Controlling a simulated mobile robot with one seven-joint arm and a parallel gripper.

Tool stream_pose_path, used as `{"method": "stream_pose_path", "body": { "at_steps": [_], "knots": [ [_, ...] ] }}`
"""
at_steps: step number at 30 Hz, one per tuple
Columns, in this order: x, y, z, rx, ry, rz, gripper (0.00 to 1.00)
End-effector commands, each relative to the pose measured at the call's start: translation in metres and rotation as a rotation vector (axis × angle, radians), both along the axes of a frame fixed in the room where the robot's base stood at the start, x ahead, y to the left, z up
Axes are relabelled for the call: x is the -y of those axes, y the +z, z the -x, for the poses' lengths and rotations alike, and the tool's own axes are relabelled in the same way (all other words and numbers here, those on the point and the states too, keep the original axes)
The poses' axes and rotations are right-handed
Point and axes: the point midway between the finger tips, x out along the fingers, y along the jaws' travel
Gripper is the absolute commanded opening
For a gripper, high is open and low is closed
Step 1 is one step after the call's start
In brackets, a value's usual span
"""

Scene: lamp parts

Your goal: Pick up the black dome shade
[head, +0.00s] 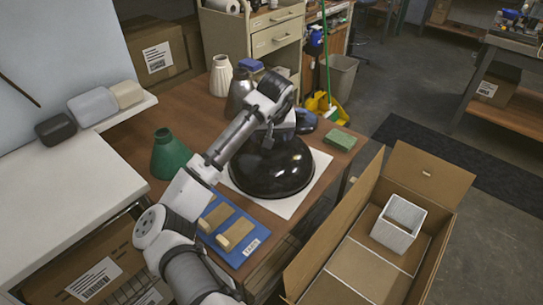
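The black dome shade (272,172) is large and glossy. It sits wide rim down on a white sheet (304,196) on the brown wooden table. My gripper (268,142) points down at the top of the dome from above. The arm and wrist cover much of the dome's top and its left upper side. The fingers are small and dark against the black shade, so I cannot tell whether they are open or touch it.
A green shade (168,158) stands left of my arm. A grey vase-like shade (238,95) and a white ribbed one (221,76) stand behind. A green sponge (340,140) lies right of the dome. A blue board (233,232) with tan blocks lies in front. An open cardboard box (433,180) holds a white basket (399,222).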

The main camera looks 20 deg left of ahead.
Motion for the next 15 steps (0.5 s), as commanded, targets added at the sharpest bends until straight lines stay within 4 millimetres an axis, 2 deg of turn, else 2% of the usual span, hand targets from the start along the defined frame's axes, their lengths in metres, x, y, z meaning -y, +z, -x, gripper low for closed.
{"method": "stream_pose_path", "body": {
  "at_steps": [2,15],
  "knots": [
    [0.0001,0.0002,0.0,0.0,0.0,0.0,0.7],
    [0.0002,0.0005,0.0,0.0,0.0,0.001,0.13]
  ]
}}
